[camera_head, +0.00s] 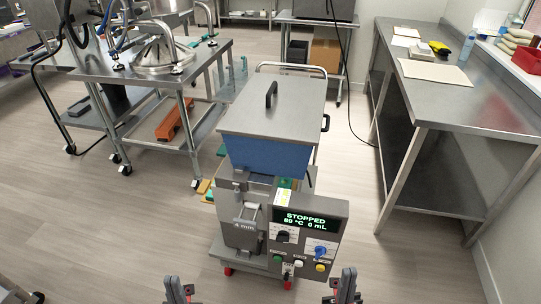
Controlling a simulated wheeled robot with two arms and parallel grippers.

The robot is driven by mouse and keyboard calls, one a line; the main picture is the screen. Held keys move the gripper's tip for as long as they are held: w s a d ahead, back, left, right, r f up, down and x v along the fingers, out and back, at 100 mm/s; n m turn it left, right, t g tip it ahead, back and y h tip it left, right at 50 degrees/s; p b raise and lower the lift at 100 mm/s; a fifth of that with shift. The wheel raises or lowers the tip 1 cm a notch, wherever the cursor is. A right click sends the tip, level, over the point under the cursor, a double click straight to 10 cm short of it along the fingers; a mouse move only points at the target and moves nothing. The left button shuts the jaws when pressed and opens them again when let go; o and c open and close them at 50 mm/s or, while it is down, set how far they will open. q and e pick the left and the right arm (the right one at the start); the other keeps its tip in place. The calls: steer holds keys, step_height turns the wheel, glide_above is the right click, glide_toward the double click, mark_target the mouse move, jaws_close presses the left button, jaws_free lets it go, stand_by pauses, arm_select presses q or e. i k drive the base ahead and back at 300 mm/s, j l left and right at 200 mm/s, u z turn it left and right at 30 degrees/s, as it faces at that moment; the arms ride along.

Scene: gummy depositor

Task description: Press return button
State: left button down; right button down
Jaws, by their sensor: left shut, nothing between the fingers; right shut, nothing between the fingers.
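The gummy depositor (271,147) stands in the middle, with a grey lid and blue hopper. Its control panel (337,238) faces me, and its display (306,220) reads STOPPED, 89 °C, 0 mL. Below are a black knob (282,236), a blue knob (320,251), a green button (277,258), a white button (298,263) and a yellow button (320,267). The labels are too small to read, so I cannot tell which is the return button. My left gripper (180,293) and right gripper (344,288) are shut and empty at the bottom edge, apart from the panel.

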mark_target(320, 268)
steer(key=i+l+u, duration=0.2)
steer(key=l, duration=0.3)
steer(key=i+l+u, duration=0.2)
steer(key=l, duration=0.35)
steer(key=i+l+u, duration=0.2)
steer(key=l, duration=0.35)
steer(key=l+u, duration=0.25)
steer(key=l, duration=0.3)
steer(key=k+l+u, duration=0.15)
steer(key=l, duration=0.25)
steer(key=k+l+u, duration=0.15)
steer(key=l, duration=0.3)
steer(key=k+l+u, duration=0.15)
steer(key=l, duration=0.2)
steer(key=k+l+u, duration=0.15)
steer(key=l, duration=0.25)
steer(key=k, duration=0.05)
